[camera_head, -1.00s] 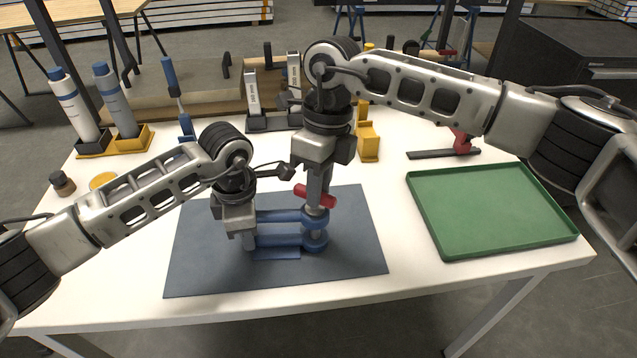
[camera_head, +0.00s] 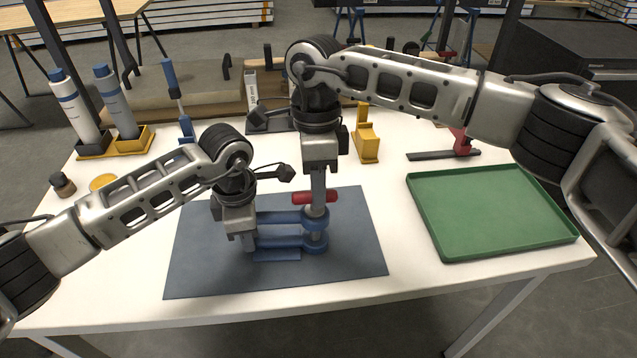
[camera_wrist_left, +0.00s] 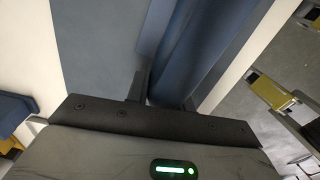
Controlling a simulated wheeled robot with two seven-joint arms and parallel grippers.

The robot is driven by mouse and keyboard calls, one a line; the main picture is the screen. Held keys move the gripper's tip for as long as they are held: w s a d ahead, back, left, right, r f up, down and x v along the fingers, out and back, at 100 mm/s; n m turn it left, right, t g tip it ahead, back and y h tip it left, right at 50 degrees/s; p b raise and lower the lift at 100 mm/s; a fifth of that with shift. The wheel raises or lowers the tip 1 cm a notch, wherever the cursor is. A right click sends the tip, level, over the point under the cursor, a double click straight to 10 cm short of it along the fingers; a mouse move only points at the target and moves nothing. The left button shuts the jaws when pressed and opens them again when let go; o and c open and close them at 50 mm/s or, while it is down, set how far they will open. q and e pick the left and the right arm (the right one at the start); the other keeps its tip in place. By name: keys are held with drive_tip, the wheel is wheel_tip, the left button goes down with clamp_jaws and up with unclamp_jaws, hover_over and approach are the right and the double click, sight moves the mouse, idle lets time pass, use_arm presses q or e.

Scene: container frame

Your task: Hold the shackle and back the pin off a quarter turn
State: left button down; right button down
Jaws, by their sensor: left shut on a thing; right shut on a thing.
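The blue shackle (camera_head: 285,241) lies on its side on the dark blue-grey mat (camera_head: 345,265), with its two eyes one above the other at its right end. My left gripper (camera_head: 248,243) is shut on the shackle's left end; in the left wrist view the blue shackle (camera_wrist_left: 205,45) runs up from between the fingers. The pin stands upright through the eyes, and its red crossbar (camera_head: 300,197) lies above the upper eye, nearly level across the head view. My right gripper (camera_head: 318,195) points down and is shut on the red crossbar. Its fingertips partly hide the bar's middle.
A green tray (camera_head: 490,252) stands to the right on the white table (camera_head: 130,240). A yellow holder (camera_head: 367,145), a red-handled tool (camera_head: 462,142) and blue-capped tubes (camera_head: 115,105) stand toward the back. The mat's front right part is bare.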

drive_tip(key=shift+s+a+n, duration=0.2)
drive_tip(key=shift+a+n, duration=0.05)
drive_tip(key=shift+n, duration=0.35)
drive_tip(key=c, duration=1.3)
unclamp_jaws()
drive_tip(key=shift+w+d, duration=0.1)
drive_tip(key=shift+r, duration=0.15)
wheel_tip(320, 180, up, 12)
drive_tip(key=w, duration=0.2)
drive_tip(key=shift+w+f, duration=0.2)
drive_tip(key=shift+f, duration=0.05)
